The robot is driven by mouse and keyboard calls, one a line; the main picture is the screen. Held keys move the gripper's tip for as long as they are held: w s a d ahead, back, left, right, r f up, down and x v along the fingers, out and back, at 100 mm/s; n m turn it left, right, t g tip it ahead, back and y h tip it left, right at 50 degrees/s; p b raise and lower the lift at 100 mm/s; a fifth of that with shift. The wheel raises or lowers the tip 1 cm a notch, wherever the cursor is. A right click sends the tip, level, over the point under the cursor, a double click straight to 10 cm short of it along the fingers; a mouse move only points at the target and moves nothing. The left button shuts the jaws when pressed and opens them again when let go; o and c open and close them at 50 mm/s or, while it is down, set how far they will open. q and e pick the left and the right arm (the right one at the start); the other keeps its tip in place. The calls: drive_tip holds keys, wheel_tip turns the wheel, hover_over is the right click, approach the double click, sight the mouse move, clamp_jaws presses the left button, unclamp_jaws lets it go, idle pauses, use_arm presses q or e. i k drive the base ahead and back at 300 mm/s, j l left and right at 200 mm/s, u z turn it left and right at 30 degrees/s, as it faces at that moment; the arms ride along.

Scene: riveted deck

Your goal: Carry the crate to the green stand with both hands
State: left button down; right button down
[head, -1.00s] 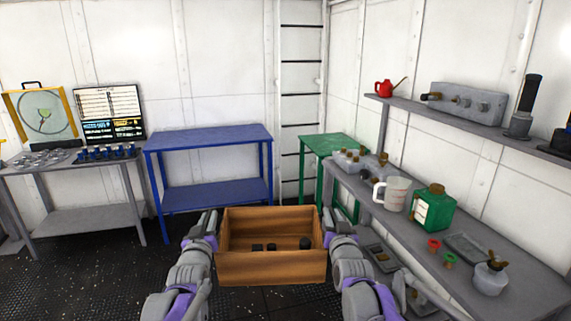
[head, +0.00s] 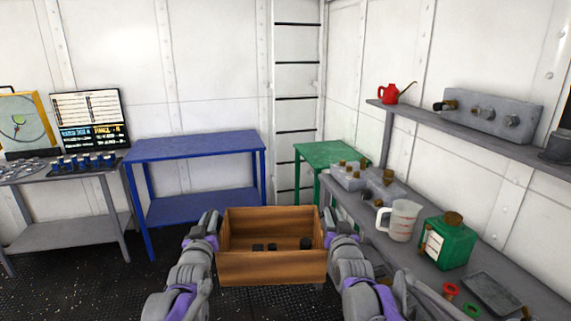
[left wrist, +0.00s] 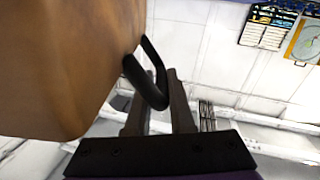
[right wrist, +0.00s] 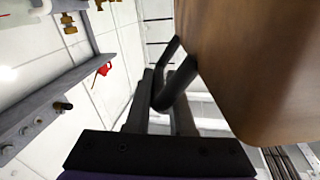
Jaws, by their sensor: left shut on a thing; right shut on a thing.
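The brown wooden crate (head: 270,268) is held level in front of me, with several small dark items inside. My left gripper (head: 212,222) is at its left side. In the left wrist view the left gripper (left wrist: 155,98) is shut on the crate's black handle. My right gripper (head: 328,220) is at its right side. In the right wrist view the right gripper (right wrist: 168,95) is shut on the other black handle. The green stand (head: 330,153) is beyond the crate, to the right of centre near the corner, its lower part partly hidden by the grey bench.
A blue table (head: 195,146) stands left of the green stand. A grey bench (head: 440,280) along the right holds a measuring jug (head: 402,220), a green canister (head: 447,240) and small parts. A grey table (head: 62,180) with a screen is at the left. Dark floor (head: 110,285) is open at left.

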sight(330, 152)
drive_tip(key=i+l, duration=0.1)
drive_tip(key=i, duration=3)
drive_tip(key=i+z, duration=0.15)
drive_tip(key=i, duration=0.5)
drive_tip(key=z, duration=0.95)
drive_tip(key=j, duration=0.1)
